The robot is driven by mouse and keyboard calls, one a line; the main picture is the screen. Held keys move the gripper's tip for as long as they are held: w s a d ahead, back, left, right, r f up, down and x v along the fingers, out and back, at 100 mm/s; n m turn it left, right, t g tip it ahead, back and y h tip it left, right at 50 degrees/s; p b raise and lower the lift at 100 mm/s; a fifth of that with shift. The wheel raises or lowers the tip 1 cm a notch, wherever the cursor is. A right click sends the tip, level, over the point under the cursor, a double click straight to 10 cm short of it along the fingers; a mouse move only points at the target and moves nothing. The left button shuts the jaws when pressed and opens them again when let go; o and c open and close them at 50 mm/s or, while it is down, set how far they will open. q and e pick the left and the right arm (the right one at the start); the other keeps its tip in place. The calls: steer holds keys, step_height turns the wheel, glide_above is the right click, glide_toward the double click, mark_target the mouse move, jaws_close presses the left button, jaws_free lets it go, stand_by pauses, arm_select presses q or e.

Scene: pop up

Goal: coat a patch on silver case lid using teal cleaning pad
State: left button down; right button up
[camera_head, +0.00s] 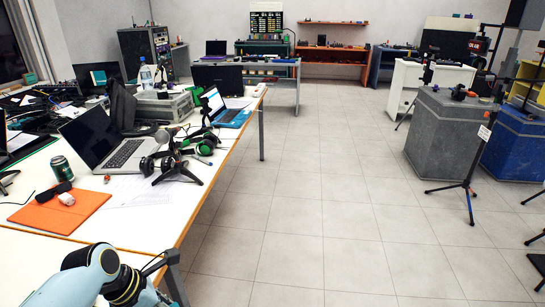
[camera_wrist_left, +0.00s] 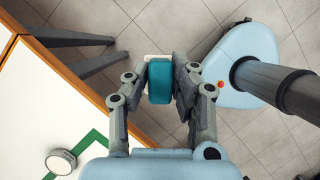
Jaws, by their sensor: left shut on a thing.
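The teal cleaning pad (camera_wrist_left: 160,82) is between the fingers of my left gripper (camera_wrist_left: 160,80), with a pale strip at its far edge. The gripper is shut on it, over the floor beside the table's edge in the left wrist view. In the head view my left arm comes in at the bottom left, and the pad cannot be made out. A grey-silver box (camera_head: 164,107) stands farther back on the table, with a clear bottle on it; I cannot tell whether it is the silver case. No other silver case lid can be made out. My right gripper is not in view.
The tiled floor (camera_head: 310,200) to the right is clear. Grey blocks and tripods stand farther right.

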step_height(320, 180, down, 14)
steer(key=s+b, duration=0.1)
steer(key=b, duration=1.1)
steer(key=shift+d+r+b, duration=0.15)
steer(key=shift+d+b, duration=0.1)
steer(key=shift+b, duration=0.1)
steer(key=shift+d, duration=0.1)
